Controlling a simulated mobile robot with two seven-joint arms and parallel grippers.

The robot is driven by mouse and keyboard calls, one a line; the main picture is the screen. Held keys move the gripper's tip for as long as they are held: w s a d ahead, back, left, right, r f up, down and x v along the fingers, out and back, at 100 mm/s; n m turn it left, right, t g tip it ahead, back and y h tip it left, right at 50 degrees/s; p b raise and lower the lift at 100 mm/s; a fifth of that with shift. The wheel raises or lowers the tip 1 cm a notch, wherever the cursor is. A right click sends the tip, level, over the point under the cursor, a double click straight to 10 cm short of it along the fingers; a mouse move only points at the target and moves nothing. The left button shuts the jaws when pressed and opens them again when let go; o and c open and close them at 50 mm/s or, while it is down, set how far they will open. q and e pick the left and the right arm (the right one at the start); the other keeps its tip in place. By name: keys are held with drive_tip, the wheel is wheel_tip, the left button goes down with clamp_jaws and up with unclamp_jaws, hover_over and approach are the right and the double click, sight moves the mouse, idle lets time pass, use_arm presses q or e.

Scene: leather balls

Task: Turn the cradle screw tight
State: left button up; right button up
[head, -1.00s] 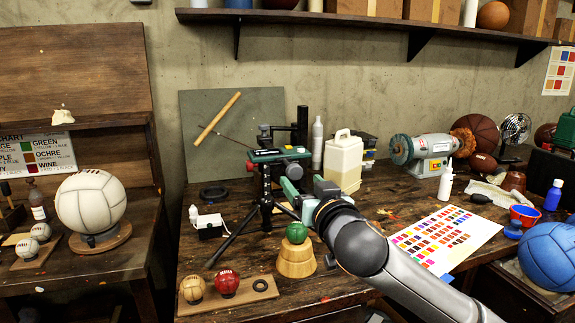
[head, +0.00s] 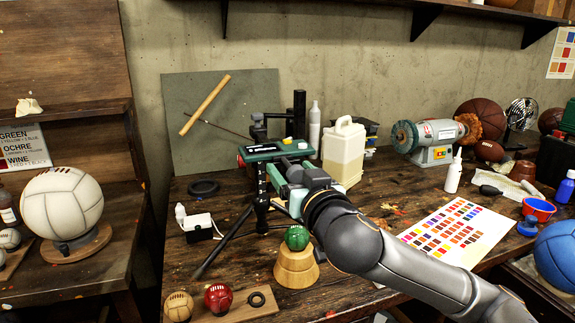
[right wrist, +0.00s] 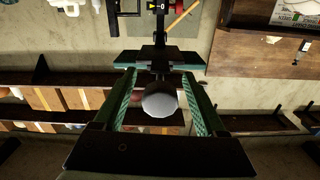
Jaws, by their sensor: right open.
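The cradle (head: 275,151) is a green-and-black clamp-like head on a black tripod (head: 262,195) on the workbench. Its screw shows in the right wrist view as a round grey knob (right wrist: 160,100), seen end-on. My right gripper (head: 283,174) is at the front of the cradle, just below its green top, and hides part of it. In the right wrist view its green-padded fingers (right wrist: 160,88) stand open on both sides of the knob, with a visible gap at each side. In the head view the knob is hidden. My left gripper is not in view.
A green ball (head: 296,237) on a wooden stand (head: 296,268) is below my right wrist. A board (head: 240,306) with small balls lies at the front. A cream jug (head: 343,155) stands behind right; a colour chart (head: 457,234) lies right of my arm.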

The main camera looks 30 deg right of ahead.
drive_tip(key=shift+w, duration=0.1)
drive_tip(key=shift+c, duration=0.3)
clamp_jaws()
idle(0.4)
